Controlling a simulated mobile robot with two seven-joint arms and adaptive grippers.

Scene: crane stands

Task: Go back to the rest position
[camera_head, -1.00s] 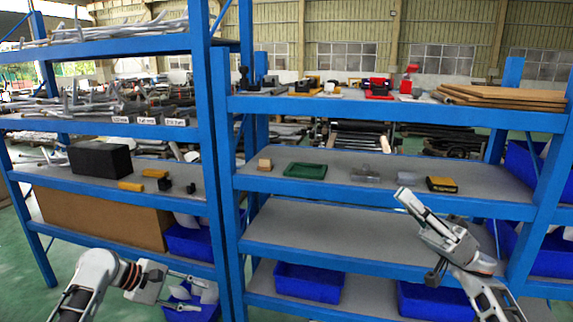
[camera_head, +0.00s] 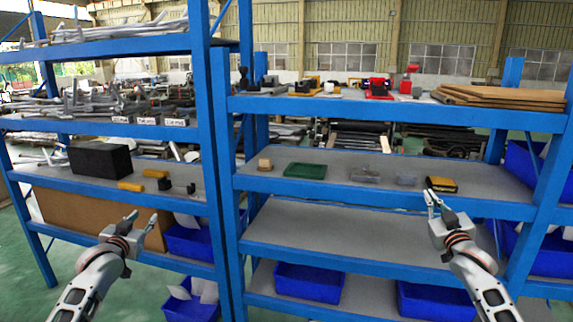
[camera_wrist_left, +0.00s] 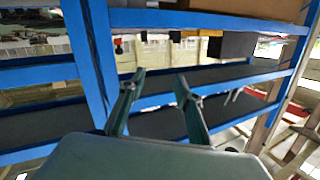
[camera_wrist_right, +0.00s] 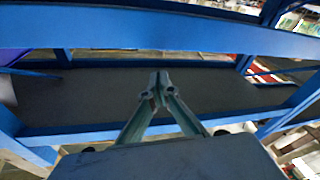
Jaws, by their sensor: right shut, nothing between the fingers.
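My left gripper (camera_head: 142,218) is in front of the left shelf rack, its fingers pointing up and away from me. In the left wrist view its two fingers (camera_wrist_left: 159,80) stand apart with nothing between them, so it is open and empty. My right gripper (camera_head: 431,197) is in front of the right shelf rack, just below and left of a yellow and black item (camera_head: 442,184) on the middle shelf. In the right wrist view its fingertips (camera_wrist_right: 158,80) meet and hold nothing. Neither gripper visibly touches a shelf, though the exact gap is hard to tell.
The blue right rack (camera_head: 380,200) and left rack (camera_head: 205,130) stand close ahead. The middle right shelf bears a green tray (camera_head: 305,170), a small wooden block (camera_head: 264,164) and clear items. A black box (camera_head: 100,160) sits on the left rack. Blue bins (camera_head: 309,283) are low down.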

